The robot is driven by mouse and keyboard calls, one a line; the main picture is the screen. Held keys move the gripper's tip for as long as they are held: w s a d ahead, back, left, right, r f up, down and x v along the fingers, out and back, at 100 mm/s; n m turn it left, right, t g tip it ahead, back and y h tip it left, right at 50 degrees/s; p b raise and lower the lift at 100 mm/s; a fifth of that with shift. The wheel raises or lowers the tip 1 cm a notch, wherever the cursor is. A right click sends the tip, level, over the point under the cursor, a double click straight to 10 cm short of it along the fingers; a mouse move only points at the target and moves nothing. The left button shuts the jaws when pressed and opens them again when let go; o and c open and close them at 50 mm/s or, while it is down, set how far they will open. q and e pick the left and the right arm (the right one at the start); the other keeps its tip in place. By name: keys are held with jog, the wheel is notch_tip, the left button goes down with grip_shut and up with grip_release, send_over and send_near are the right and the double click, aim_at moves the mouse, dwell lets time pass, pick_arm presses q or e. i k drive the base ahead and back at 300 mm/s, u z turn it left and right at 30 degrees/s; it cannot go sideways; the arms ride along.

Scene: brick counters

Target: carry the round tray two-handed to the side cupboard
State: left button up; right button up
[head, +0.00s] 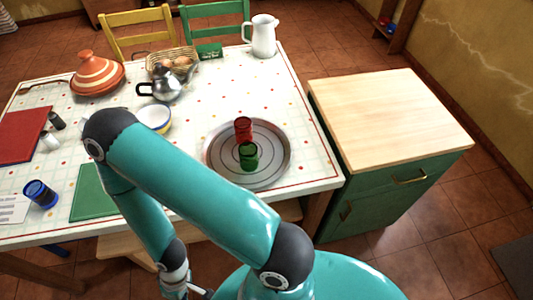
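The round tray (215,155), grey metal with ring marks, lies flat on the table near its right front corner. A red glass (243,128) and a green glass (249,156) stand upright on it. The side cupboard (390,115) has a bare pale wooden top and a green body, right of the table. My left arm bends across the view, left of and in front of the tray. Only a small part of my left gripper (199,292) shows at the bottom edge, away from the tray; its fingers are hidden. My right gripper is not in view.
The table (225,90) also bears a tagine (97,75), basket (183,58), metal teapot (163,88), bowl (154,119), white jug (263,36) and blue cup (40,193). A narrow gap separates table and cupboard. Two chairs stand behind the table.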

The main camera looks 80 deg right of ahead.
aim_at(394, 97)
jog(key=k, duration=1.25)
jog(key=z, duration=1.5)
jog(key=k, duration=0.25)
jog(key=z, duration=0.05)
jog(key=i, duration=0.5)
jog(key=u, duration=0.2)
jog(key=k, duration=0.55)
jog(key=z, duration=0.15)
jog(key=i, duration=0.1)
jog(key=u, duration=0.05)
